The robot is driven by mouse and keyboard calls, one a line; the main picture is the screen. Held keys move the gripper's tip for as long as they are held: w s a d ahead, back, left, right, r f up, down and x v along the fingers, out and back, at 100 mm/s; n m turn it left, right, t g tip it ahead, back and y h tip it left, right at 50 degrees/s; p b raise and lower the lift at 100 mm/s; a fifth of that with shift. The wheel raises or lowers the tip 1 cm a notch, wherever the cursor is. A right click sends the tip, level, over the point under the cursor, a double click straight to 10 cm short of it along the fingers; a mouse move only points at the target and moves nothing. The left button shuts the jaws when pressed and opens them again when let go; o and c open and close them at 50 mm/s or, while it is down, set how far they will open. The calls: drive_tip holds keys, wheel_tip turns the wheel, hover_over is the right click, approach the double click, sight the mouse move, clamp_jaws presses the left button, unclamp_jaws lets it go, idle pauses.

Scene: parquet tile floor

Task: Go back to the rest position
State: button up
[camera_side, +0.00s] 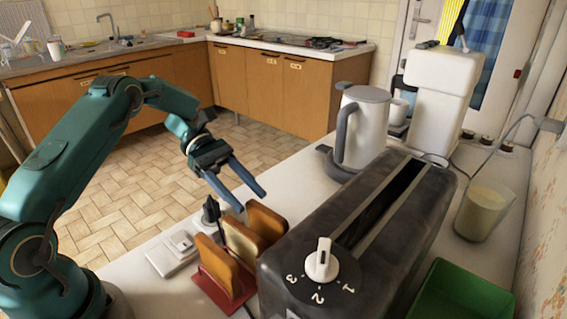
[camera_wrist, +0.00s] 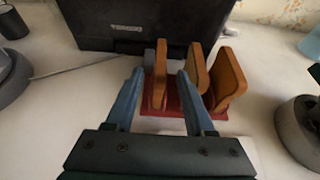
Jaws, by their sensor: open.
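The wrist view shows the open fingers (camera_wrist: 160,78) pointing toward the rack. The red rack (camera_side: 221,289) stands on the white counter and holds upright slices of bread (camera_side: 240,242). I cannot tell from the pictures whether a fingertip touches a slice.
A dark toaster (camera_side: 400,235) with a white dial stands right of the rack. A white kettle (camera_side: 363,130), a white coffee machine (camera_side: 440,80), a glass jar (camera_side: 484,212) and a green bin (camera_side: 458,297) stand around it. A socket block (camera_side: 172,254) lies left of the rack.

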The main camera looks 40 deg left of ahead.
drive_tip(key=shift+v, duration=0.85)
